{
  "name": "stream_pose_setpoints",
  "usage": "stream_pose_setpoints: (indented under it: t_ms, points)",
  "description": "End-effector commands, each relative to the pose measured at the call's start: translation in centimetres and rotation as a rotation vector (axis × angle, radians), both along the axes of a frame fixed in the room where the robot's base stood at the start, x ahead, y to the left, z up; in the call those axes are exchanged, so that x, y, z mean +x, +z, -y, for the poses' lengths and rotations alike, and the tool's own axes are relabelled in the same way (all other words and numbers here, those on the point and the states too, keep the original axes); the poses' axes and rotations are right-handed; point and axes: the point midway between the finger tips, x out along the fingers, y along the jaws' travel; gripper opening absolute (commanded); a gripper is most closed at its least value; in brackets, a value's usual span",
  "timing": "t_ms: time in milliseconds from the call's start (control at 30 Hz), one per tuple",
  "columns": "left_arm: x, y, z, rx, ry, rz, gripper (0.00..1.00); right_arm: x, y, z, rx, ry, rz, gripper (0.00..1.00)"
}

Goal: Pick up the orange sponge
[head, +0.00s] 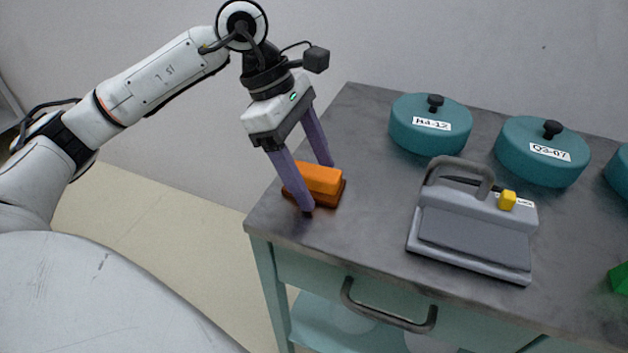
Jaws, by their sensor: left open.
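The orange sponge (321,180), a small block with a darker brown lower layer, lies on the grey top of the cart (372,235) near its left edge. My left gripper (318,187) comes down from above with its two purple fingers apart. One finger is in front of the sponge's left part and hides some of it. The other finger is behind the sponge. The sponge sits between the fingers on the cart top; I cannot tell whether either finger touches it. My right gripper is not in view.
Teal lidded pots (430,126) with black knobs stand along the back. A grey handled device (474,222) with a yellow block sits right of the sponge. A green object (619,279) is at the right edge. The cart front has a drawer handle (388,308).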

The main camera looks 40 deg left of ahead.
Motion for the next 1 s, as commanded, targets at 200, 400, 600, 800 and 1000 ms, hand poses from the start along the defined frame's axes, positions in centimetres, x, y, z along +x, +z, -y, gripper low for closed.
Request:
stream_pose_setpoints:
  t_ms: [200, 400, 600, 800, 1000]
  points:
    - [0.0, 0.1, 0.0, 0.001, 0.0, 0.0, 0.48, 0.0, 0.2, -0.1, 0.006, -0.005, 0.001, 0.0]
    - [0.0, 0.1, 0.0, 0.001, 0.0, 0.0, 0.24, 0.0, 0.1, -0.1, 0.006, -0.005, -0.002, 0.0]
    - [0.0, 0.3, -0.1, 0.0, 0.0, 0.001, 0.24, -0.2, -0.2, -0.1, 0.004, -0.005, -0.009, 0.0]
    - [0.1, 3.3, 0.0, -0.001, 0.0, 0.005, 0.24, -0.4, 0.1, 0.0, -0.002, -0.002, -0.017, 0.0]
    - [0.1, 7.4, 0.0, -0.002, -0.001, 0.004, 0.24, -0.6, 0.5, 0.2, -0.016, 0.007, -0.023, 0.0]
